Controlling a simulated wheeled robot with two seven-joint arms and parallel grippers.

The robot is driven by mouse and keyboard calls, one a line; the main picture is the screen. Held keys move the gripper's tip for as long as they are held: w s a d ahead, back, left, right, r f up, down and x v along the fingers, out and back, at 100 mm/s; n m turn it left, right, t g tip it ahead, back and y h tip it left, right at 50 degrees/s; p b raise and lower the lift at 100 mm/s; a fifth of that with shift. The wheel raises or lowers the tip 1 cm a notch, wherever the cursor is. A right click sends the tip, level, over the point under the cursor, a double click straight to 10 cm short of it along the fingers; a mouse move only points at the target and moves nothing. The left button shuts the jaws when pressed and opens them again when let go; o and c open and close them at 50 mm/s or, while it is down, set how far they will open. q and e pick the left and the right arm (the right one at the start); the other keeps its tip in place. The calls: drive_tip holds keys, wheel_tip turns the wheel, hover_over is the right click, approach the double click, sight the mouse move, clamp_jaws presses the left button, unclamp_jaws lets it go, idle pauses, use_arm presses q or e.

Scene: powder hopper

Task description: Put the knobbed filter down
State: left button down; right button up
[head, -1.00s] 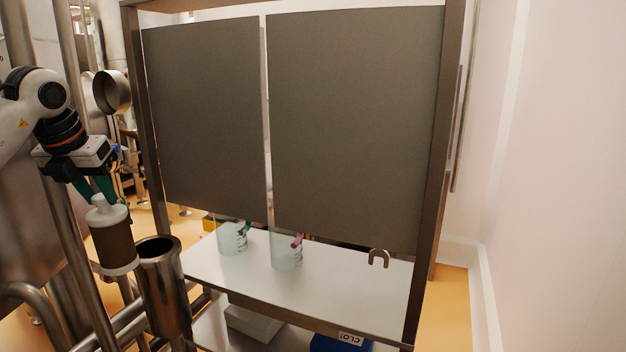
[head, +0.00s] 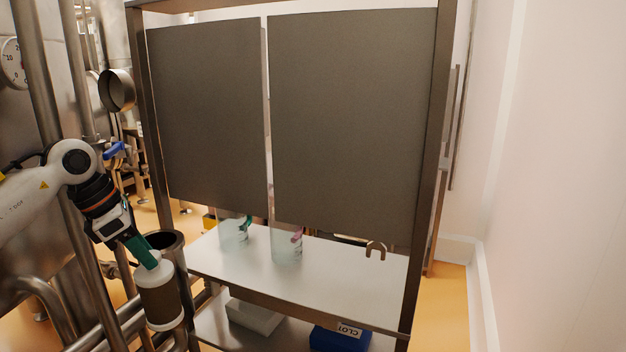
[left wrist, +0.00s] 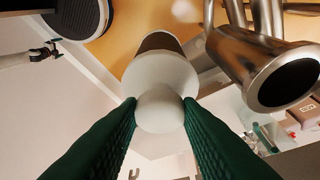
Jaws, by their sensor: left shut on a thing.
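The knobbed filter (head: 160,295) is a brown cylinder with white end caps and a white knob on top. It hangs at the lower left of the head view, slightly tilted. My left gripper (head: 150,258) has green fingers and is shut on the knob. In the left wrist view the two green fingers (left wrist: 160,112) pinch the round white knob from both sides, with the filter (left wrist: 160,70) beyond it. The filter is in front of an open steel tube and hides part of it.
The open steel tube (head: 180,258) stands just behind the filter; it also shows in the left wrist view (left wrist: 262,65). A white shelf table (head: 330,285) holds two clear beakers (head: 287,247). Its front right is clear. A blue box (head: 340,338) sits on the lower shelf.

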sight(159, 284)
use_arm(q)
drive_tip(key=d+f+m, duration=0.1)
drive_tip(key=s+d+f+m+g, duration=0.1)
drive_tip(key=f+m, duration=0.1)
drive_tip(key=s+d+f+m+g, duration=0.1)
drive_tip(key=f+m, duration=0.1)
drive_tip(key=shift+s+d+f+h, duration=0.1)
drive_tip(key=shift+s+f+h, duration=0.1)
drive_tip(key=shift+h, duration=0.1)
drive_tip(key=s+d+f+m+g+y, duration=0.2)
drive_tip(key=s+d+f+m, duration=0.2)
drive_tip(key=s+f+m, duration=0.3)
drive_tip(key=s+d+f+m+g+y, duration=0.2)
drive_tip(key=s+d+f+m+g, duration=0.1)
drive_tip(key=s+f+m, duration=0.5)
drive_tip(key=s+m, duration=0.3)
drive_tip(key=m, duration=0.1)
drive_tip(key=shift+d+m, duration=0.4)
drive_tip(key=shift+r, duration=0.1)
drive_tip(key=shift+s, duration=0.1)
